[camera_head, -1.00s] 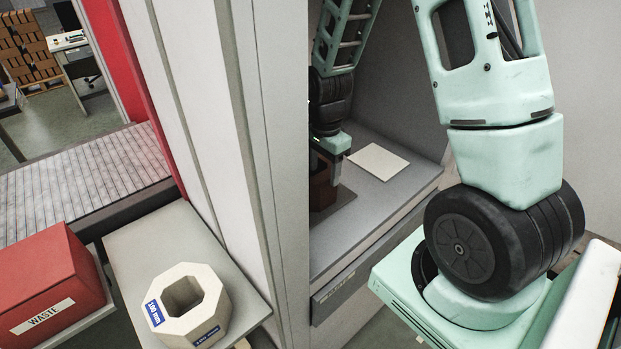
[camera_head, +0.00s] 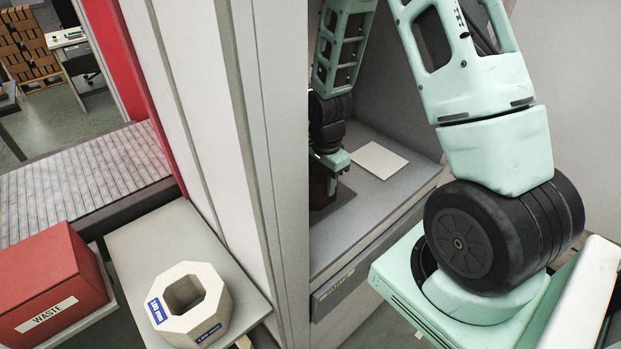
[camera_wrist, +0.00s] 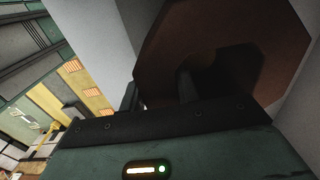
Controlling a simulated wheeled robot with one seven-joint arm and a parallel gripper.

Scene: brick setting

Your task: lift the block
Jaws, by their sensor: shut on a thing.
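The block is a brown-red octagonal piece with a dark central opening, large at the top of the wrist view (camera_wrist: 165,45). In the head view only a dark red part of it (camera_head: 317,188) shows, low in the grey alcove and partly covered by my gripper (camera_head: 332,186). My gripper is shut on the block's wall. In the wrist view one finger reaches into the opening and the other is at the outer left side. The block's underside is hidden, so I cannot tell whether it touches the surface.
A pale flat plate (camera_head: 379,160) lies right of my gripper on the grey alcove surface (camera_head: 390,190). The alcove wall stands close on the left. Outside it are a pale octagonal ring block (camera_head: 205,275) on a shelf (camera_head: 150,235) and a red WASTE bin (camera_head: 50,275).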

